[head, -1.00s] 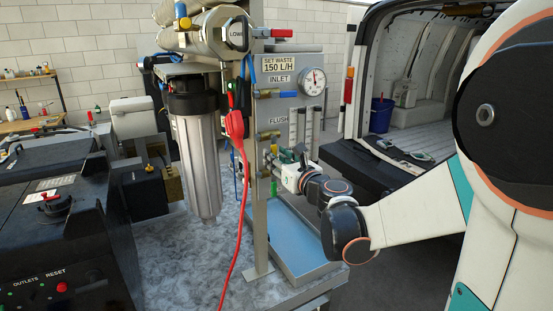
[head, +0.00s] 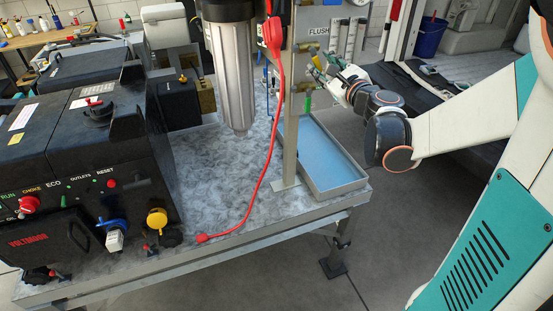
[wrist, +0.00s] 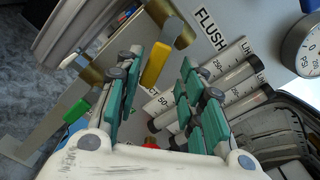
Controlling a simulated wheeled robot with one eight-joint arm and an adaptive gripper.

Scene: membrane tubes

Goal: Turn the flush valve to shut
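The flush valve shows in the wrist view as brass fittings with a yellow lever (wrist: 155,64), under the FLUSH label (wrist: 211,30). In the head view the FLUSH label (head: 319,32) shows on the panel, with the valve small and partly hidden near my gripper (head: 331,66). My gripper (wrist: 164,72) is open in the wrist view. Its two green-padded fingers stand on either side of the yellow lever, with a gap visible to each side. I cannot tell whether either finger touches it, or how deep the lever sits between them.
A green handle (wrist: 77,110) is at lower left. A blue tray (head: 325,160) lies below my gripper. A red cable (head: 268,165) hangs left of the panel post.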

